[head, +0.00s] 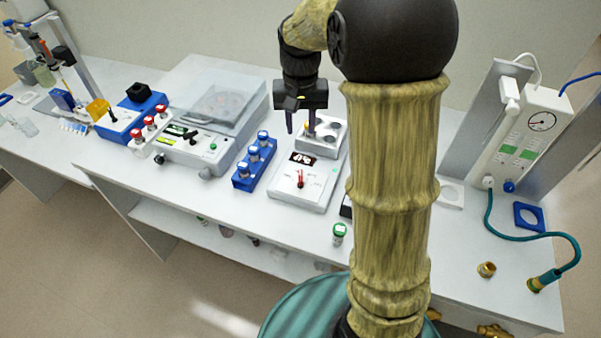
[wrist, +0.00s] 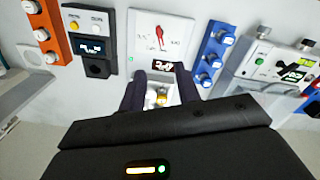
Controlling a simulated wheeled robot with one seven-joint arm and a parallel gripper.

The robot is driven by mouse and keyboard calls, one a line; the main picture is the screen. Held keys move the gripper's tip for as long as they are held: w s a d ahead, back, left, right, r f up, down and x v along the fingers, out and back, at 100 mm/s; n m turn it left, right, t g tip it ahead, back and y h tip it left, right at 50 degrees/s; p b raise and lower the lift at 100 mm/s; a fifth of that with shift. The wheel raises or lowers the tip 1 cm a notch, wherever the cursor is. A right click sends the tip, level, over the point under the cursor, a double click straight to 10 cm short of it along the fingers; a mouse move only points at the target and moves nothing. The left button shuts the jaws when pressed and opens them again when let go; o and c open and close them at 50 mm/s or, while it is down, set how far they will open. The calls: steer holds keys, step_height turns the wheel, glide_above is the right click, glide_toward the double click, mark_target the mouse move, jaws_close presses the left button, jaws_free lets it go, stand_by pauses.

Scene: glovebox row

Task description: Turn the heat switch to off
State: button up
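A white control panel (head: 283,193) on the bench carries a red-handled switch (head: 300,180) with small printed labels around it, too small to read. The panel's switch also shows upside down near the top of the wrist view (wrist: 158,32). A small dark display (head: 302,158) sits behind the switch. I cannot tell which label the red handle points at. Behind the display is a grey block (head: 330,149) with round wells and a yellow-topped piece (wrist: 162,98). My gripper (head: 300,126) is open and empty above this block, its fingers apart and pointing down, away from the switch.
A blue rack of capped vials (head: 243,181) stands close left of the panel. A lidded machine (head: 185,153) is farther left. A loose green-capped vial (head: 339,229) stands near the front edge. In the wrist view, a dark device (wrist: 90,45) and an orange rack (wrist: 48,35) stand beside the panel.

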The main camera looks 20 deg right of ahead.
mark_target(301, 175)
steer(key=shift+f, duration=0.1)
step_height(301, 175, down, 17)
steer(key=shift+f+p, duration=0.15)
steer(key=shift+p, duration=0.55)
jaws_close()
